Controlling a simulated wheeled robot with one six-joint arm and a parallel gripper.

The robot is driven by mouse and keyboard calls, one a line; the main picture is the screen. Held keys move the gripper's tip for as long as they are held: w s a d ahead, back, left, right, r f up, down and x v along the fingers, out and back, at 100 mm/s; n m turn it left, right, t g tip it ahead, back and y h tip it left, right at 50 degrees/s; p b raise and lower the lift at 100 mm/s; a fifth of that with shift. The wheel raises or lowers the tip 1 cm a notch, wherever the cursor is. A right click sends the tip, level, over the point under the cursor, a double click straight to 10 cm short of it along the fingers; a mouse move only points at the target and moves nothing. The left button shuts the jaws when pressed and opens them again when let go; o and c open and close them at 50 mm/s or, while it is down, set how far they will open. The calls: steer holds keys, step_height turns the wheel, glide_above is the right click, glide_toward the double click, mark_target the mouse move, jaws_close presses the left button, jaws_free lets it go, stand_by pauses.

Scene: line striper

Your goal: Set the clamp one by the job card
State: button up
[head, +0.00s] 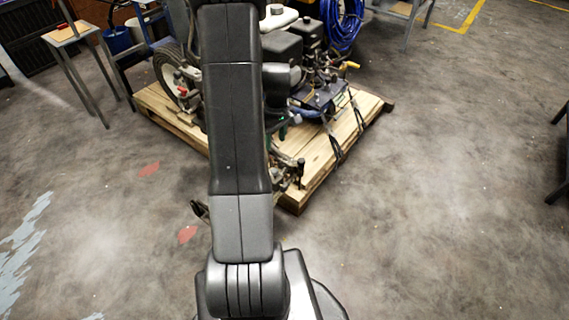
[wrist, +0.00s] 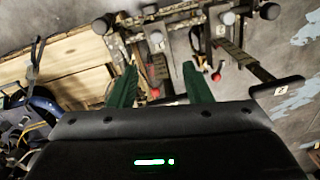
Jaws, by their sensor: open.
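In the wrist view my gripper (wrist: 160,72) is open, its two green fingers apart. Just beyond the fingertips is a metal clamp assembly (wrist: 140,45) with dark knobs, bars and plates. A small tag (wrist: 157,37) on it is hard to read. A red-tipped lever (wrist: 155,92) shows between the fingers, and a second red tip (wrist: 216,76) lies right of the right finger. A white tag that seems to read 2 (wrist: 284,90) sits on a bar at the right. No contact with the fingers can be made out. I cannot make out a job card.
In the head view the line striper (head: 290,60) stands strapped on a wooden pallet (head: 355,125); my arm hides part of both. A small table (head: 65,35) stands at the left. Open concrete floor (head: 440,200) lies to the right.

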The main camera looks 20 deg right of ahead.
mark_target(275, 170)
steer(key=f+b, duration=0.1)
steer(key=f, duration=0.6)
steer(key=f+b, duration=0.1)
steer(key=f, duration=0.6)
steer(key=shift+a+f+b, duration=0.2)
steer(key=shift+f+b, duration=0.05)
steer(key=shift+b, duration=0.1)
jaws_close()
